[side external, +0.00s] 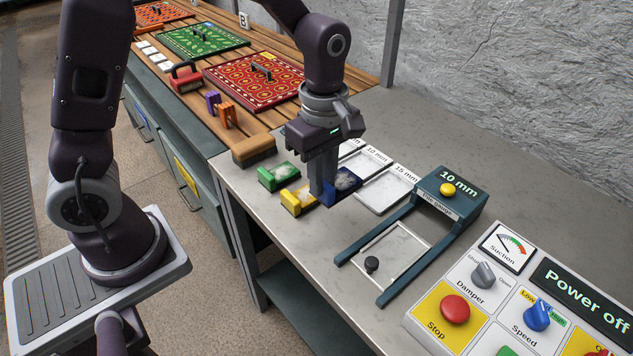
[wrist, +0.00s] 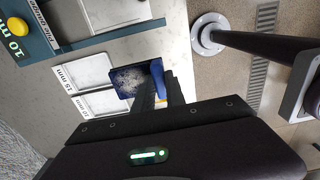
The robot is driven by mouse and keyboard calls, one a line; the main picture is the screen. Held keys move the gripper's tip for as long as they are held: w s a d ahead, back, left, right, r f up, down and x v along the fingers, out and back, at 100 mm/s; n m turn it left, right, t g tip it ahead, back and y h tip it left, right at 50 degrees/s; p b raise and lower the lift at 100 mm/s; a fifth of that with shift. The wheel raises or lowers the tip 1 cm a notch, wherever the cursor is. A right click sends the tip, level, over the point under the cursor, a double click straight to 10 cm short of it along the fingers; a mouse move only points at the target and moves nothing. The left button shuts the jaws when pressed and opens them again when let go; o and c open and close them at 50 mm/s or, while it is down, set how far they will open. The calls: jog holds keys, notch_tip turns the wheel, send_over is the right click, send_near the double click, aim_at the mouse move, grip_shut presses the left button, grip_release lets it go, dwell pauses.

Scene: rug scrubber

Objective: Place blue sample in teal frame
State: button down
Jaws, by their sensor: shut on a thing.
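The blue sample (side external: 345,191) is a small blue tray with a dark pile and pale fluff on it. It is near the middle of the bench in the side view and shows in the wrist view (wrist: 130,82). My gripper (side external: 322,196) points down and is shut on the sample's near-left edge; its fingers also show in the wrist view (wrist: 160,92). I cannot tell whether the sample touches the bench. The teal frame (side external: 428,265) of the pile gauge lies to the right, with a clear plate (side external: 390,256) and black knob between its rails. Its teal body shows in the wrist view (wrist: 75,43).
Green (side external: 279,177) and yellow (side external: 298,200) samples stand close left of my gripper. White squares marked in mm (side external: 386,190) lie between the blue sample and the gauge. A control panel (side external: 520,300) fills the lower right. A brush (side external: 253,149) and rugs are behind.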

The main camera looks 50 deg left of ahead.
jog(key=w+a, duration=1.1)
jog(key=a, duration=0.1)
jog(key=w+a, duration=0.3)
jog(key=a, duration=0.5)
jog(key=w+a, duration=0.2)
jog(key=a, duration=0.7)
jog(key=f, duration=0.9)
jog(key=shift+w+a+f, duration=0.15)
jog(key=shift+a+f, duration=0.05)
jog(key=shift+f, duration=0.2)
jog(key=c, duration=1.4)
grip_release()
jog(key=shift+f, duration=0.1)
